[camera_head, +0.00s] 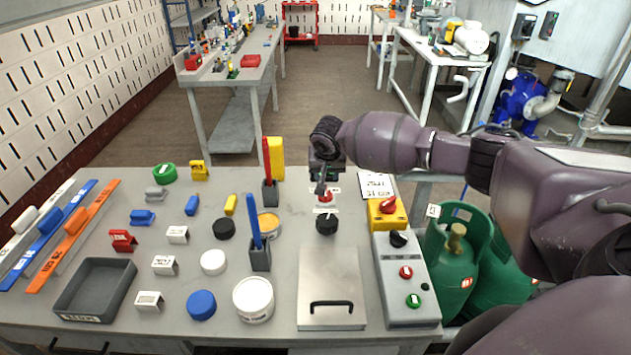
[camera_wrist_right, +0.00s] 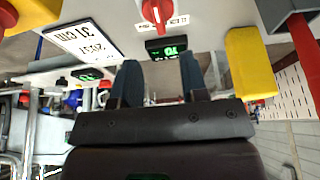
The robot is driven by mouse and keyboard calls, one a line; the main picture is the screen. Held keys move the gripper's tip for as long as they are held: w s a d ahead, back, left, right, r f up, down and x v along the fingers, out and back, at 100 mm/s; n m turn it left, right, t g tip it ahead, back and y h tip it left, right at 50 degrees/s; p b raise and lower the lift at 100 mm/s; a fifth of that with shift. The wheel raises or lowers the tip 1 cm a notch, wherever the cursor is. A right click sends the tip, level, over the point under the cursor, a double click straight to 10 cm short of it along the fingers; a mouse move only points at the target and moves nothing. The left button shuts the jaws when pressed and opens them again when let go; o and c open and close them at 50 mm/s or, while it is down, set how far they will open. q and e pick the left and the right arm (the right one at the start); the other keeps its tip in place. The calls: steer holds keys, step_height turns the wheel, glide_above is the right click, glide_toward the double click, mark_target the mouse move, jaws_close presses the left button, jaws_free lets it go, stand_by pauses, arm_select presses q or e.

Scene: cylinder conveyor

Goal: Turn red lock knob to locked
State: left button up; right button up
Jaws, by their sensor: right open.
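A small red knob (camera_head: 325,197) sits on the grey table near its far edge, with white labels beside it. It also shows at the top of the right wrist view (camera_wrist_right: 157,11), next to a small green-digit display (camera_wrist_right: 166,46). A second red knob (camera_head: 388,204) is on a yellow box (camera_head: 383,219) to the right. I cannot tell for certain which is the lock knob. My right gripper (camera_head: 321,186) is above and just behind the first knob. In the wrist view its two fingers (camera_wrist_right: 160,72) are apart with nothing between them. My left gripper is not in view.
A black knob (camera_head: 326,224) and a metal plate with a handle (camera_head: 331,288) stand nearer. A grey control box (camera_head: 405,279) is at right. Holders with a red bar (camera_head: 267,158) and a blue bar (camera_head: 254,221) stand left. Blocks and discs crowd the table's left.

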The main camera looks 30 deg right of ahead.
steer(key=b+x, duration=0.2)
steer(key=x, duration=0.7)
steer(key=shift+s+b, duration=0.15)
steer(key=shift+b, duration=0.15)
steer(key=shift+w+d+f, duration=0.15)
steer(key=shift+w+f, duration=0.1)
steer(key=shift+f, duration=0.45)
jaws_close()
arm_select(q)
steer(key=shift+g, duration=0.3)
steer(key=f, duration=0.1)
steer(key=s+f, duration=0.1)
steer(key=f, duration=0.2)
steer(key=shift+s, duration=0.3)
